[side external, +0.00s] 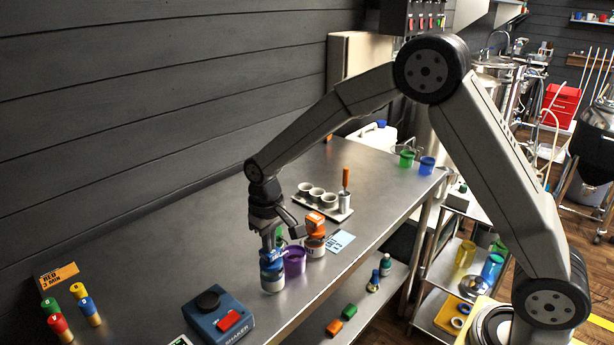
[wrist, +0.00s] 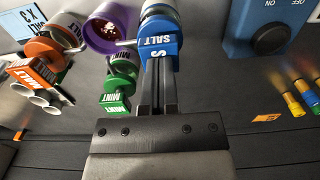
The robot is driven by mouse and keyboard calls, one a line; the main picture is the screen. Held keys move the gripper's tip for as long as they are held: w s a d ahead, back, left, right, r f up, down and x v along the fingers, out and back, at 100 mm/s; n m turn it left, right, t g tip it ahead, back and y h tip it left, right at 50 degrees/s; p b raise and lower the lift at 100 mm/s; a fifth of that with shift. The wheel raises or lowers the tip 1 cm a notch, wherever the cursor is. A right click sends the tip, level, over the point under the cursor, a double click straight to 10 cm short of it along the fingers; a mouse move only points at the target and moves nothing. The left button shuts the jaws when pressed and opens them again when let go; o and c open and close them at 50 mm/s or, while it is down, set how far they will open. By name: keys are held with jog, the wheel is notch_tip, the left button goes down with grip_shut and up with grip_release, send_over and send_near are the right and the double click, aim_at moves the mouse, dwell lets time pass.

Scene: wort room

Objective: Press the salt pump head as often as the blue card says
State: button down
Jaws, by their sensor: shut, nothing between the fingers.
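The salt pump (side external: 272,280) is a white and blue bottle with a blue head, standing near the bench's front edge. Its blue SALT head (wrist: 160,45) shows at the top middle of the wrist view. My gripper (side external: 268,248) points down, shut and empty, right over that head; in the wrist view its fingertips (wrist: 158,66) overlap the head's edge. I cannot tell whether they touch it. The light blue card (side external: 341,241) lies on the bench to the right; "x3" is legible on it, and it shows upside down in the wrist view (wrist: 12,22).
A purple cup (side external: 294,261) stands close beside the salt pump. A green MINT pump (wrist: 118,80) and an orange-headed pump (side external: 315,225) are near it. A tray of cups (side external: 340,214) lies behind. A blue shaker box (side external: 218,318) sits front left, with bare bench between.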

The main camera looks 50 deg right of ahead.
jog(key=shift+r, duration=1.35)
jog(key=shift+r, duration=0.15)
jog(key=shift+r, duration=2.85)
jog(key=shift+s, duration=0.1)
jog(key=s+d+f+t, duration=0.1)
jog(key=s+d+f, duration=0.2)
jog(key=s, duration=0.6)
jog(key=s+d+f+t, duration=0.1)
jog(key=s+d+f, duration=0.2)
jog(key=s, duration=0.6)
jog(key=shift+s+d+f+t, duration=0.25)
jog(key=shift+s+f+t, duration=0.1)
jog(key=shift+f, duration=0.2)
